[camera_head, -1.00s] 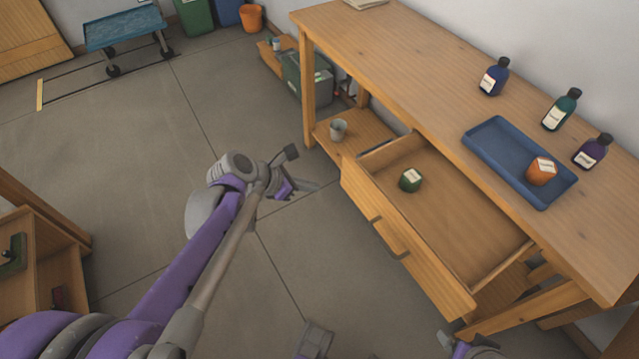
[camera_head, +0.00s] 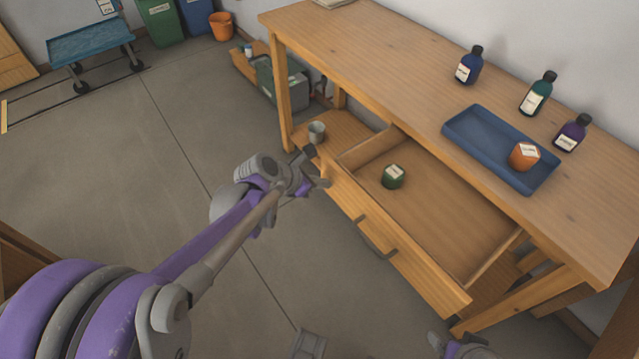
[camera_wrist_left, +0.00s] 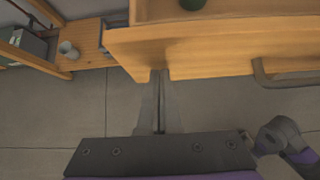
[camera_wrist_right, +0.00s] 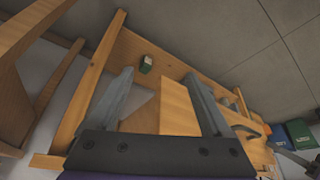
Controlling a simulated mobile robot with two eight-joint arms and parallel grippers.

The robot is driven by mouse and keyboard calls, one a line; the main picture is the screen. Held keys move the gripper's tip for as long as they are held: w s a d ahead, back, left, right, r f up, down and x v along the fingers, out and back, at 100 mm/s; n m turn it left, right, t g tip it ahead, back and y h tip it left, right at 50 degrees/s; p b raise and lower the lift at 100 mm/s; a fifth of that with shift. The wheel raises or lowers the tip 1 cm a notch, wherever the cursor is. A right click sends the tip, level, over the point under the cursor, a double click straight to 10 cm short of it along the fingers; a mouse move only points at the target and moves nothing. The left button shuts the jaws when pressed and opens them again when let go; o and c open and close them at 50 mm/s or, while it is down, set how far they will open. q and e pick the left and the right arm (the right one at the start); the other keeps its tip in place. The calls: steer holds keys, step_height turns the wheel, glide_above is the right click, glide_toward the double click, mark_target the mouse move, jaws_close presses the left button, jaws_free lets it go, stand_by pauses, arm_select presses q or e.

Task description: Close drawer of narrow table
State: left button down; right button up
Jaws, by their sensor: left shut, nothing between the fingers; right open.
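The narrow wooden table (camera_head: 390,62) has its drawer (camera_head: 450,215) pulled out. The drawer front (camera_head: 425,278) carries a dark bar handle (camera_head: 376,240). A small green container (camera_head: 393,177) sits inside the drawer. My left gripper (camera_head: 322,182) is shut and empty at the far-left end of the drawer front. In the left wrist view its fingertips (camera_wrist_left: 160,75) overlap the lower edge of the drawer front (camera_wrist_left: 200,50); I cannot tell whether they touch. My right gripper (camera_wrist_right: 158,78) is open and empty, with the drawer between its fingers in the right wrist view.
A blue tray (camera_head: 480,140) with an orange container (camera_head: 524,155) stands on the tabletop near blue (camera_head: 468,67), green (camera_head: 537,94) and purple (camera_head: 571,134) bottles. A grey cup (camera_head: 317,132) stands on the lower shelf. The floor (camera_head: 200,150) before the table is largely clear.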

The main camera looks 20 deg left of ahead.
arm_select(q)
steer(key=w+d, duration=0.4)
steer(key=w, duration=0.3)
steer(key=w+d, duration=0.4)
steer(key=w, duration=0.3)
steer(key=w+d, duration=0.4)
steer(key=w, duration=0.3)
steer(key=shift+w+d+b, duration=0.3)
steer(key=shift+w+b, duration=0.05)
steer(key=shift+b, duration=0.05)
steer(key=shift+w+r, duration=0.1)
steer(key=shift+w, duration=0.1)
steer(key=shift+d, duration=0.1)
